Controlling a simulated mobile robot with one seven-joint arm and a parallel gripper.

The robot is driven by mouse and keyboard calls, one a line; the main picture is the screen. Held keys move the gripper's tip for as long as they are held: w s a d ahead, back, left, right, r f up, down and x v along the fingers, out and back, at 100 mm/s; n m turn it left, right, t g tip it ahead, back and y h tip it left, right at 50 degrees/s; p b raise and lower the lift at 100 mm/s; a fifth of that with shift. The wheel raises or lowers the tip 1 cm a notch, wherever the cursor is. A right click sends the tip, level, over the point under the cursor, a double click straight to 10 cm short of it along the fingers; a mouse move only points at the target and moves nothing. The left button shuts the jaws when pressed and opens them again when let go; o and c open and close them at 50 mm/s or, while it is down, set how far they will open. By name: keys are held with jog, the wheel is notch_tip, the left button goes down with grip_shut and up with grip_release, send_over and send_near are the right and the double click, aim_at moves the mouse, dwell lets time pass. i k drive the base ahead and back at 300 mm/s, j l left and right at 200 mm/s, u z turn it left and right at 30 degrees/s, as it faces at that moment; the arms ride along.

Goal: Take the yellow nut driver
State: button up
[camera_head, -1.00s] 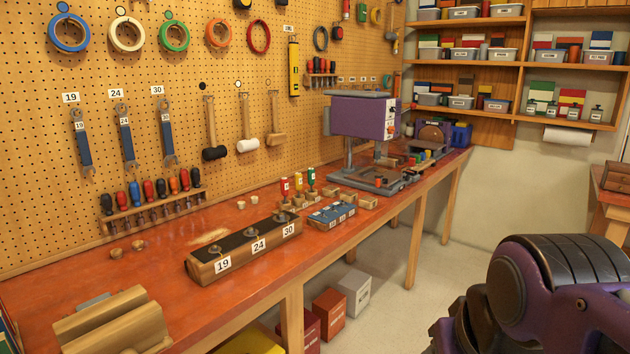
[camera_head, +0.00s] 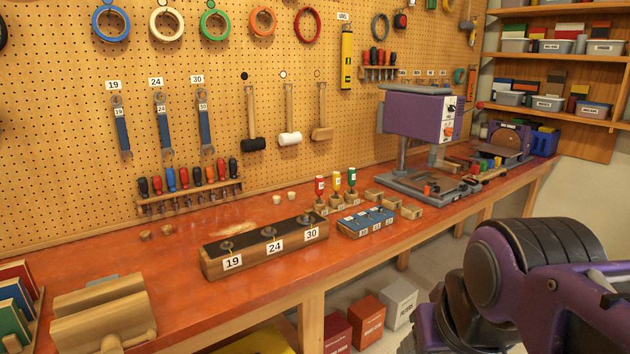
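A yellow-handled driver (camera_head: 337,183) stands upright on the red workbench in the camera_head view, near the middle. It stands between a red-handled one (camera_head: 320,188) on its left and a green-handled one (camera_head: 352,177) on its right. Each seems to sit in a small wooden block, and white labels show on the handles. They look like the nut drivers, but their lower ends are too small to make out. Part of my purple and black arm fills the lower right. My gripper is not in view.
In front of the drivers lie a long block labelled 19, 24, 30 (camera_head: 266,243) and a blue tray (camera_head: 366,222). A purple drill press (camera_head: 415,115) stands to the right. A wooden vise-like block (camera_head: 100,318) is at the front left. Boxes (camera_head: 368,322) sit under the bench.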

aim_at(336, 176)
jog(key=i+l+u, duration=0.2)
jog(key=l, duration=0.3)
jog(key=l+u, duration=0.25)
jog(key=l, duration=0.25)
jog(key=i+l+u, duration=0.2)
jog(key=l, duration=0.35)
jog(key=k, duration=0.1)
